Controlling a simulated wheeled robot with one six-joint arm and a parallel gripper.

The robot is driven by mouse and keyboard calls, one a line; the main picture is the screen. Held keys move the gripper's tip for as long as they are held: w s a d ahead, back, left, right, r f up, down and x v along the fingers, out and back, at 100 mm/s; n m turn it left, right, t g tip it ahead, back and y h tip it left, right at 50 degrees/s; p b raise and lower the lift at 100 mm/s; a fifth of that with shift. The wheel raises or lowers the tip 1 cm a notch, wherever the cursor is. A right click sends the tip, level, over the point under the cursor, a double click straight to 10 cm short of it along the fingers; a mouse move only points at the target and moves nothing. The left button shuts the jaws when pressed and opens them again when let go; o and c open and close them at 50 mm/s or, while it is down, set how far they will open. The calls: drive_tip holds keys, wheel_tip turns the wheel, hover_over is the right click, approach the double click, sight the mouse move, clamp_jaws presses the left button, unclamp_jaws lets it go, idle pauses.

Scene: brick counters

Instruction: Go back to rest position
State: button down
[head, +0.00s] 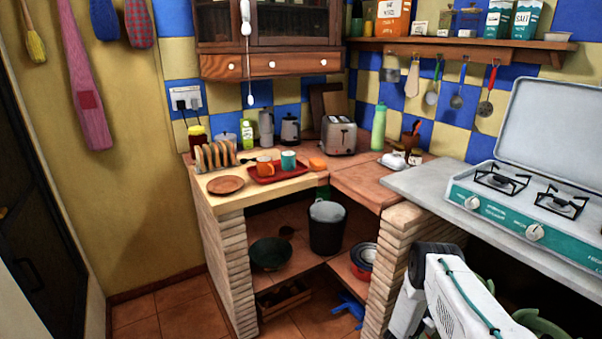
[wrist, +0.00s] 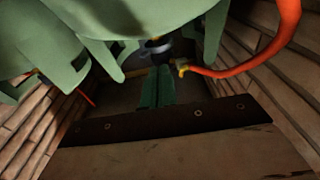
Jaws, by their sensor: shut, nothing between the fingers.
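My gripper (wrist: 159,70) shows in the wrist view as two narrow green fingers side by side, pressed together with nothing between them. They point into a dim space between brick walls. In the head view my white arm (head: 460,296) is at the lower right, in front of the stove counter. My fingers cannot be made out there.
Green curved metal (wrist: 140,18), apparently a gas bottle, is close above my fingers, with an orange hose (wrist: 250,62) to the right. The stove (head: 530,212) stands on a grey counter (head: 415,184). Open tiled floor (head: 165,306) lies at the left.

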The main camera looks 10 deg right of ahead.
drive_tip(key=a+f+n+g+y, duration=0.1)
drive_tip(key=a+f+n+y, duration=0.2)
drive_tip(key=a+f+y, duration=0.45)
drive_tip(key=a+r+n+g+y, duration=0.2)
drive_tip(key=a+r+y, duration=0.3)
drive_tip(key=a+r, duration=0.5)
drive_tip(key=a+r+n+g+y, duration=0.2)
drive_tip(key=a+r+y, duration=0.4)
drive_tip(key=r, duration=0.8)
drive_tip(key=s+a+r+n+g, duration=0.2)
drive_tip(key=s+a+r, duration=0.2)
drive_tip(key=s+r, duration=0.6)
drive_tip(key=s+a+r+n+g, duration=0.15)
drive_tip(key=s+a+r, duration=0.3)
drive_tip(key=r, duration=0.95)
drive_tip(key=s+a+r+n+t, duration=0.1)
drive_tip(key=s+r, duration=0.8)
drive_tip(key=s, duration=0.2)
drive_tip(key=s+a+r+n+t, duration=0.1)
drive_tip(key=s+a+r+n, duration=0.1)
drive_tip(key=s+r, duration=0.7)
drive_tip(key=shift+s+h, duration=0.45)
drive_tip(key=shift+s, duration=1.3)
